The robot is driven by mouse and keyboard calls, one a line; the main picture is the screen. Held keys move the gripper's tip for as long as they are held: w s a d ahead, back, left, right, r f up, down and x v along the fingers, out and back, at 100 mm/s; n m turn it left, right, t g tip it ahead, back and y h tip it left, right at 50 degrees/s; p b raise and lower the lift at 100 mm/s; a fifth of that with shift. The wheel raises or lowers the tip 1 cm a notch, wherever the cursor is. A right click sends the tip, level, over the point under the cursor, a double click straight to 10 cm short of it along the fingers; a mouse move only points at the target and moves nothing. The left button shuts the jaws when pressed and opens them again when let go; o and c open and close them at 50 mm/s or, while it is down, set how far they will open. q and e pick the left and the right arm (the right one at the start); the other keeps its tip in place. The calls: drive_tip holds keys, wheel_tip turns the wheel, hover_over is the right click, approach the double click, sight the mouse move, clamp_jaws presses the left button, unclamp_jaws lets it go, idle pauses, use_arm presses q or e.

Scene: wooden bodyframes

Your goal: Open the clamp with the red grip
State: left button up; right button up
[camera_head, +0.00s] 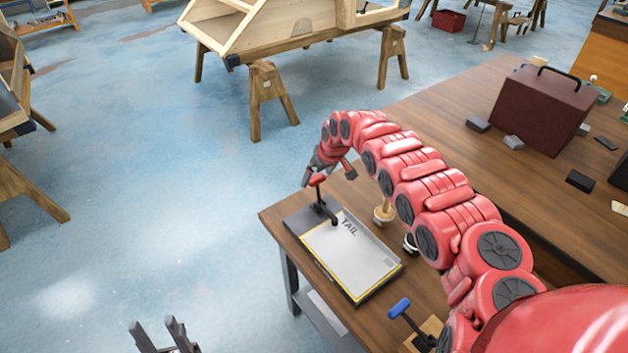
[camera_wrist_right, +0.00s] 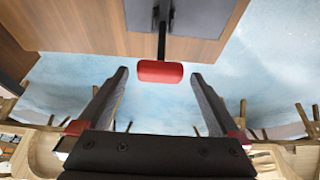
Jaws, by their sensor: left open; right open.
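The clamp's red grip (camera_head: 317,180) sits on top of a black lever (camera_head: 325,209) at the far left corner of the wooden table. The lever stands up beside a board marked "TAIL" (camera_head: 345,255). My right gripper (camera_head: 329,174) is open at the red grip. In the right wrist view, the red grip (camera_wrist_right: 160,72) lies centred between the tips of the spread fingers, with a gap on both sides. My left gripper (camera_head: 160,333) is open and empty, low over the floor, away from the table.
A second clamp with a blue grip (camera_head: 399,308) stands at the near table edge, beside my right arm. A dark red toolbox (camera_head: 543,108) and small dark blocks lie farther back on the table (camera_head: 440,120). A wooden frame on trestles (camera_head: 265,85) stands beyond open blue floor.

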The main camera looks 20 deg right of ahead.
drive_tip(key=shift+b+x, duration=0.3)
drive_tip(key=shift+x, duration=2.4)
clamp_jaws()
